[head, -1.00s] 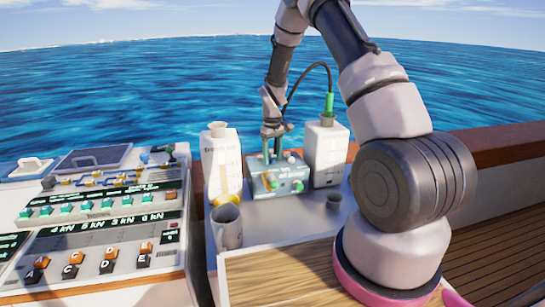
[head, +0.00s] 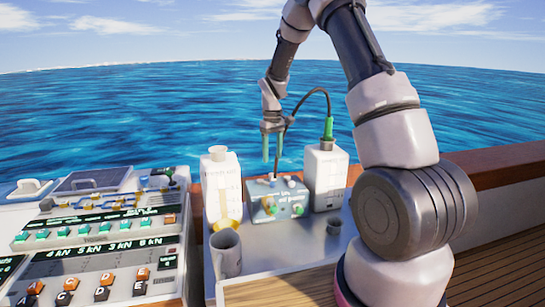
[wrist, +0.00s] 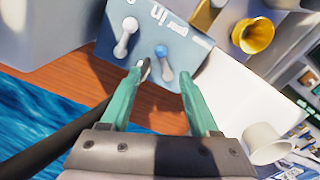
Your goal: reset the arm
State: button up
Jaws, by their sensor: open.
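My gripper (head: 272,148) has green fingers that are spread apart with nothing between them. It hangs above and slightly behind a small grey-blue control box (head: 262,189) with several knobs and small levers. In the wrist view the open fingers (wrist: 162,92) point toward the box (wrist: 190,62), whose white-knobbed lever and blue-knobbed lever show beyond the fingertips. A gap shows between the fingers and the box in the head view. My arm arches over from the right.
A white bottle (head: 221,182) stands left of the box, and a white canister (head: 325,172) with a green nozzle and black hose stands right. A button console (head: 95,245) is at left; a wooden rail (head: 490,160) runs behind.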

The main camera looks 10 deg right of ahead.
jog(key=s+d+r+m+t+y, duration=0.1)
jog(key=s+r+m+t, duration=0.1)
jog(key=s+r, duration=0.6)
jog(key=s+r+m+t, duration=0.1)
jog(key=s+r+m, duration=0.15)
jog(key=r, duration=0.85)
jog(key=s+r+m+t, duration=0.2)
jog(key=s+r, duration=0.2)
jog(key=s, duration=0.7)
jog(key=s+r+m+t+y, duration=0.1)
jog(key=s+r, duration=0.3)
jog(key=s, duration=0.6)
jog(key=shift+s+d+r+m+t, duration=0.3)
jog(key=shift+s+d+m+t, duration=0.1)
jog(key=shift+m+t, duration=0.25)
jog(key=shift+o, duration=0.2)
jog(key=shift+w+g, duration=0.15)
jog(key=shift+g, duration=0.1)
